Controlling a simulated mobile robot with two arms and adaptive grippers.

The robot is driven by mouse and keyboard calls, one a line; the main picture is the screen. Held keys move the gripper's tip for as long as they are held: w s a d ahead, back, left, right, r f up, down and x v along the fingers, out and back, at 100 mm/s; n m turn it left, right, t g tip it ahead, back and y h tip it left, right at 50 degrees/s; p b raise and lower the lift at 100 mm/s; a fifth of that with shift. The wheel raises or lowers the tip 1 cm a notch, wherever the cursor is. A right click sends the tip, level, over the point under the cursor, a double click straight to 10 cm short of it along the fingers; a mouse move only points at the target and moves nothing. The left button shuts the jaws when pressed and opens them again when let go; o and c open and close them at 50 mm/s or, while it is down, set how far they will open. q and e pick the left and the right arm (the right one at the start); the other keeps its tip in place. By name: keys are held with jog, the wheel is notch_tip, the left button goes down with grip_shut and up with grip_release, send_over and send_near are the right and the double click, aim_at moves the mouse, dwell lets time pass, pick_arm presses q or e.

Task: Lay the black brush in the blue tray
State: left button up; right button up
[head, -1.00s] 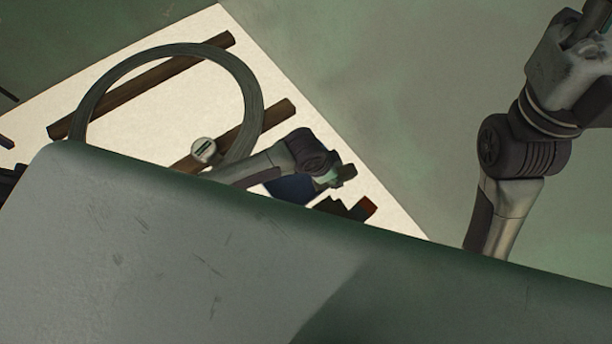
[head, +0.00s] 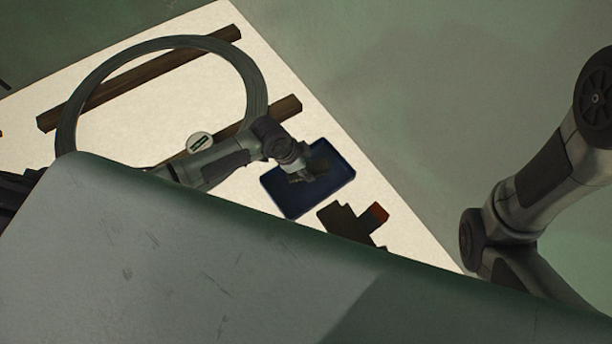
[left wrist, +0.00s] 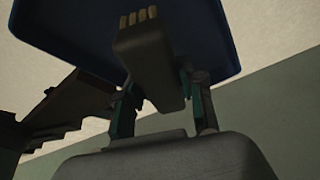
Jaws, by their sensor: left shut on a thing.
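The blue tray (head: 281,195) lies on the pale table, right of centre in the head view. Its underside or floor fills the top of the left wrist view (left wrist: 75,45). My left gripper (head: 308,170) is over the tray. In the left wrist view its two fingers (left wrist: 158,108) are shut on the black brush (left wrist: 150,62), a dark block with pale tan tufts at its far end. In the head view the brush (head: 319,160) shows as a dark shape at the fingertips. Whether it touches the tray is unclear. My right arm is at the right; its gripper is out of sight.
A dark stepped object (head: 345,222) with a red end lies just below the tray, and shows at the left of the wrist view (left wrist: 65,105). A large grey ring (head: 68,117), dark bars (head: 150,75) and a round white piece (head: 199,142) are at the left.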

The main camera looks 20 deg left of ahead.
pick_arm(q)
notch_tip(320, 180, down, 4)
jog(key=b, duration=0.3)
jog(key=shift+r, duration=0.2)
jog(key=o, duration=1.1)
